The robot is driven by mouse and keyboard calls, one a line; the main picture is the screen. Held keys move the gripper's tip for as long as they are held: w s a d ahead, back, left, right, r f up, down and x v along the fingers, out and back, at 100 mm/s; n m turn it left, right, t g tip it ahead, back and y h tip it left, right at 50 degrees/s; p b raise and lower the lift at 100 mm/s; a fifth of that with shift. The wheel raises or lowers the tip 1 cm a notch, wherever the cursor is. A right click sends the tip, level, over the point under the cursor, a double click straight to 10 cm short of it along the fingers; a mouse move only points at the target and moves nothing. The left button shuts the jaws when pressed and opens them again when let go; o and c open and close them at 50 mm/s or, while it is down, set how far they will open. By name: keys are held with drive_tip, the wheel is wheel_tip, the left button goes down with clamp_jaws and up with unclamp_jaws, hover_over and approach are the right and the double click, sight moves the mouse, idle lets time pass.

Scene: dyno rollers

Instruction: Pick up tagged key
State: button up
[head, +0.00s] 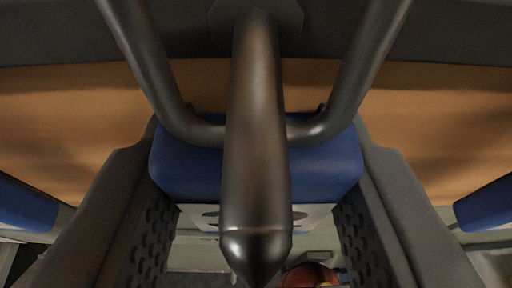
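My gripper (256,268) fills the lower middle of the head view. Its two dark fingers, with dimpled inner pads, stand wide apart, and their tips run down to the bottom edge. I cannot make out a tagged key. A small part of a red, rounded thing (308,276) with a bit of yellow shows low between the fingers, cut off by the frame; I cannot tell what it is. I see nothing held between the visible parts of the fingers. A dark metal bar with a pointed end covers the middle of the view.
A blue block (330,170) with a pale, marked lower face sits between the fingers' upper parts. More blue parts show at the left edge (25,207) and right edge (487,205). A broad orange-brown band (60,120) crosses behind. Pale grey surfaces show below.

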drive_tip(key=s+b, duration=0.2)
drive_tip(key=s, duration=1.6)
idle(0.5)
